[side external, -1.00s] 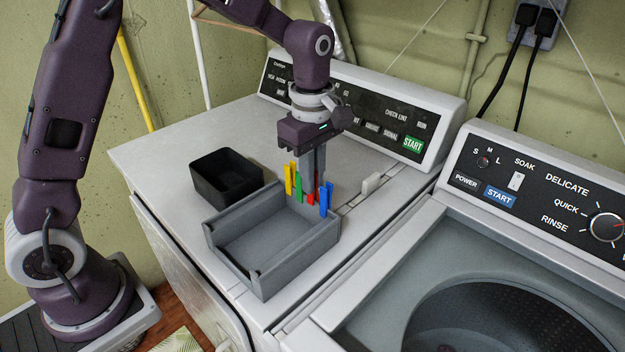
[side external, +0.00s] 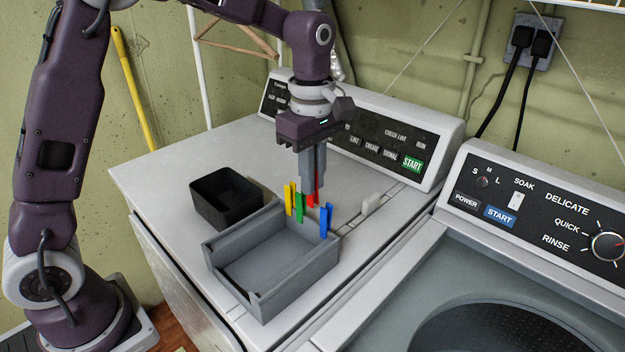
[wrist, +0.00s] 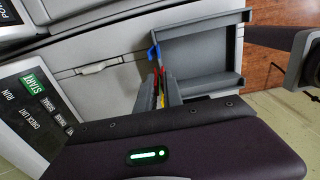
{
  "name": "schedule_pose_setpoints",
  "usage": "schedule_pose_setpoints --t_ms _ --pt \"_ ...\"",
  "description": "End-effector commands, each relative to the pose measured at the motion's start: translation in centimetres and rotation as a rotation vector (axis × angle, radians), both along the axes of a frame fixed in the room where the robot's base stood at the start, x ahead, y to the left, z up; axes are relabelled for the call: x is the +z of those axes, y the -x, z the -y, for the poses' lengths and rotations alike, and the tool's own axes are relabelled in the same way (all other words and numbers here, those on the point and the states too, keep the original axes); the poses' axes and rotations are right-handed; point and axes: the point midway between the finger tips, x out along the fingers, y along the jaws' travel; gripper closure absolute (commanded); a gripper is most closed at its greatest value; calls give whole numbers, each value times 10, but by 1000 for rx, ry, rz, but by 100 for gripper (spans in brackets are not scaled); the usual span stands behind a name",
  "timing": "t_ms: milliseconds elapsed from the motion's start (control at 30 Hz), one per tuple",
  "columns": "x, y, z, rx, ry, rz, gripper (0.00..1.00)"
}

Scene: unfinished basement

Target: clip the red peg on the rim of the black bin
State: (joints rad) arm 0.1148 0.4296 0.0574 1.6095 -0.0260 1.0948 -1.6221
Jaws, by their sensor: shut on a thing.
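My gripper (side external: 314,187) is shut on the red peg (side external: 317,188), above the back wall of the grey tray (side external: 257,292). In the wrist view the fingers hide most of the red peg (wrist: 163,95). In the side view its lower end is close to the tray's rim; I cannot tell whether they touch. The black bin (side external: 243,208) stands upright and open on the white machine top, left of my gripper and behind the tray. No peg is visible on its rim.
A yellow peg (side external: 289,200), a green peg (side external: 299,208) and a blue peg (side external: 324,221) are clipped on the tray's back wall, close around my gripper. A control panel (side external: 380,140) rises behind. The machine top left of the bin is clear.

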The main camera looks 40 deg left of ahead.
Motion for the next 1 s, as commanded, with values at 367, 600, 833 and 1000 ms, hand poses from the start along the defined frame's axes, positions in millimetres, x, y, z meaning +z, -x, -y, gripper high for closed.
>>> schedule_pose_setpoints --t_ms 367,600,833,1000 --pt "67 1 -9 -86 -2 0 100" --pt "68 5 -43 -434 -6 -4 100" --pt "68 18 -96 -1001 -8 -11 100" --pt "68 37 -140 -1528 -6 -18 100"
